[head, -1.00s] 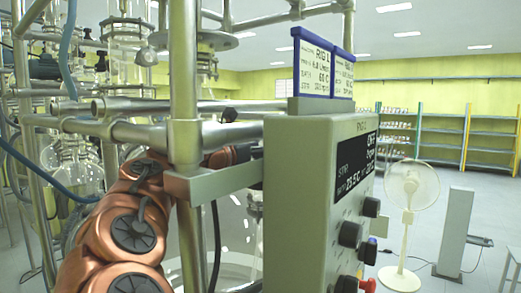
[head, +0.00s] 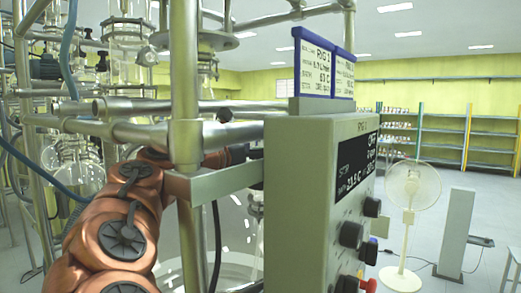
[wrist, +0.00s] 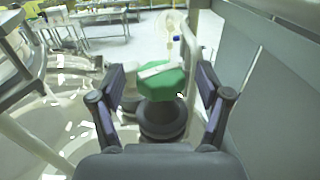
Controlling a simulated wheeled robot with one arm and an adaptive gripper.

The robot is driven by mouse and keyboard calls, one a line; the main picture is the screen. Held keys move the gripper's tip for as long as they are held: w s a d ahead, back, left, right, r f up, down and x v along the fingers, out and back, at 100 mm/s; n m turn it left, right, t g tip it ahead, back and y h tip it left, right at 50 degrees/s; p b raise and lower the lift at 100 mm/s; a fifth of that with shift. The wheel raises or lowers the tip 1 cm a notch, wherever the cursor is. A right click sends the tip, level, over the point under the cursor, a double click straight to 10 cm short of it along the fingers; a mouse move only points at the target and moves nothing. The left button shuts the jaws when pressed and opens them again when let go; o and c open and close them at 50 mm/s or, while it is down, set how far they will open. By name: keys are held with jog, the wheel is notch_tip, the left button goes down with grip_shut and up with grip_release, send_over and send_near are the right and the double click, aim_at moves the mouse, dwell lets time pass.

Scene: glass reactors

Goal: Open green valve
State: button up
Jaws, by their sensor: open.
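The green valve (wrist: 163,84) is in the middle of the wrist view, a green handle above a dark round body (wrist: 163,120). A pale bar lies across the top of the handle. My gripper (wrist: 160,82) is open, with one finger on each side of the green handle. I cannot tell whether the fingers touch it. In the head view my copper-coloured arm (head: 122,235) reaches behind the metal frame, and the gripper and the green valve are hidden there.
A grey control box (head: 310,200) with a dark display and knobs stands close at the right of the frame. Metal pipes (head: 185,100) and glass vessels (head: 75,165) crowd the left. A white fan (head: 412,190) stands on open floor at the right.

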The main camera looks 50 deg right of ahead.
jog(key=a, duration=1)
jog(key=shift+s, duration=0.15)
jog(key=shift+a, duration=0.1)
